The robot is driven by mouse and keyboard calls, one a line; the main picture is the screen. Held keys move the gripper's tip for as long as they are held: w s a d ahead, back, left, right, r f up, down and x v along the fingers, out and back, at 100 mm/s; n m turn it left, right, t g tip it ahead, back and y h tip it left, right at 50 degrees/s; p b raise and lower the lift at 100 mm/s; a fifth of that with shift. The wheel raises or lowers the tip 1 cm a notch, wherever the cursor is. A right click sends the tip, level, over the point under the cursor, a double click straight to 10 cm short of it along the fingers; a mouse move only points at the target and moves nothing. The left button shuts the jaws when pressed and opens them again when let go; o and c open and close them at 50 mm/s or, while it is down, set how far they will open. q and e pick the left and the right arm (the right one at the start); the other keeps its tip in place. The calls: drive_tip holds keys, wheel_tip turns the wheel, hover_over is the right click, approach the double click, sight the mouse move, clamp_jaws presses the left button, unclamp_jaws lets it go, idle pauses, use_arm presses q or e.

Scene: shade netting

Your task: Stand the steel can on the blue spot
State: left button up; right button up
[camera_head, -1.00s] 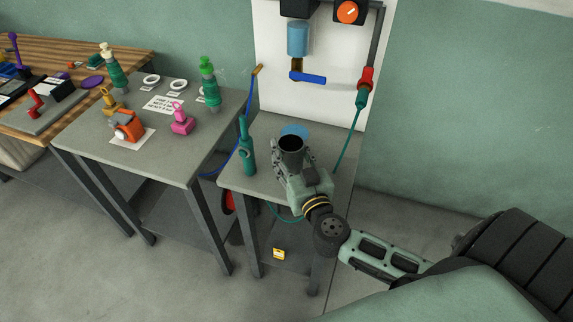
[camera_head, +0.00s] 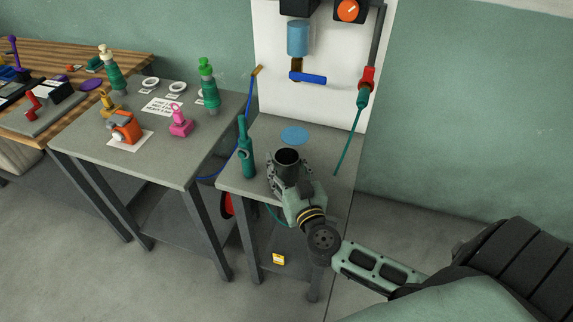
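The steel can (camera_head: 287,161) is upright with its dark open mouth facing up, over the front part of the small grey table (camera_head: 330,160). My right gripper (camera_head: 285,175) is shut around it from the front. My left gripper is not in view.
A white panel (camera_head: 320,95) with a blue-handled valve (camera_head: 308,78) and a hanging teal hose tool (camera_head: 363,97) rises behind. A second grey table (camera_head: 165,155) with coloured fittings stands left.

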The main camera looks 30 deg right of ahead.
drive_tip(key=shift+o, duration=0.9)
drive_tip(key=shift+r, duration=0.1)
